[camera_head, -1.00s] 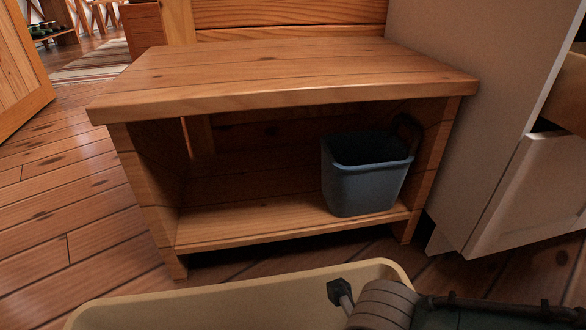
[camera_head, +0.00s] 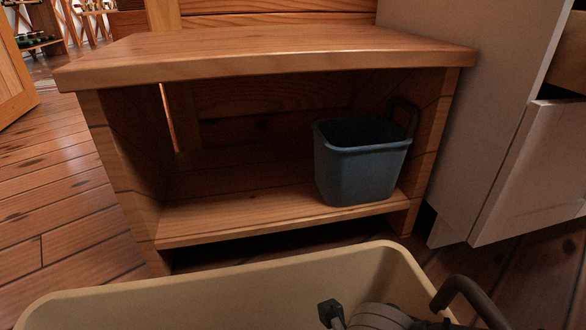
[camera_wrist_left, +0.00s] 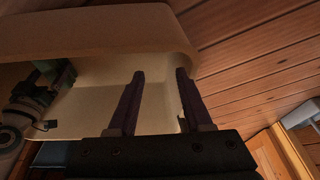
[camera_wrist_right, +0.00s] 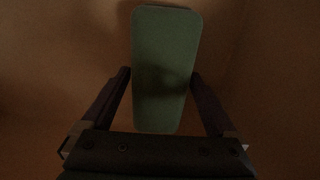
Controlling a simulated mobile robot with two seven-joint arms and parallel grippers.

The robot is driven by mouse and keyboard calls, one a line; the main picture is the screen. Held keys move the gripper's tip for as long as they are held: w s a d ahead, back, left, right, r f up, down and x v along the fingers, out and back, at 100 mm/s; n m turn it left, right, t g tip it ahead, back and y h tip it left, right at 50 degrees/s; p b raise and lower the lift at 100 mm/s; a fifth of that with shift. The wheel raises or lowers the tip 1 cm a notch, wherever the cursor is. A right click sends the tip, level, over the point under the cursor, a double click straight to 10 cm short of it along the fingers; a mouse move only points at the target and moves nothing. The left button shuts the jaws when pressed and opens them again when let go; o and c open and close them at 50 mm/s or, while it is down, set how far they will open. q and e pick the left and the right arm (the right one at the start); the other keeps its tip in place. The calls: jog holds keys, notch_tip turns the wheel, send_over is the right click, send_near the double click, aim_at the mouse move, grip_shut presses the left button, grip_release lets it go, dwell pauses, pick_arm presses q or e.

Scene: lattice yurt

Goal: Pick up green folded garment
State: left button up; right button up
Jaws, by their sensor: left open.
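The green folded garment (camera_wrist_right: 165,70) shows in the right wrist view as a flat, rounded green slab against a dim brown surface. My right gripper (camera_wrist_right: 160,76) is open, with its fingers on either side of the garment; I cannot tell whether they touch it. The head view does not show the garment. My left gripper (camera_wrist_left: 159,73) is open and empty in the left wrist view, in front of the tan bin's end. The tan bin (camera_head: 215,283) is at the bottom of the head view and also fills the upper left wrist view (camera_wrist_left: 90,35).
A wooden bench (camera_head: 270,55) stands behind the tan bin, with a blue-grey bucket (camera_head: 360,172) on its lower shelf. A pale cabinet (camera_head: 460,110) stands to the right. Plank floor (camera_head: 60,200) is clear on the left.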

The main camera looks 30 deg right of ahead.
jog(key=c, duration=1.2)
notch_tip(320, 180, up, 20)
jog(key=p, duration=1.7)
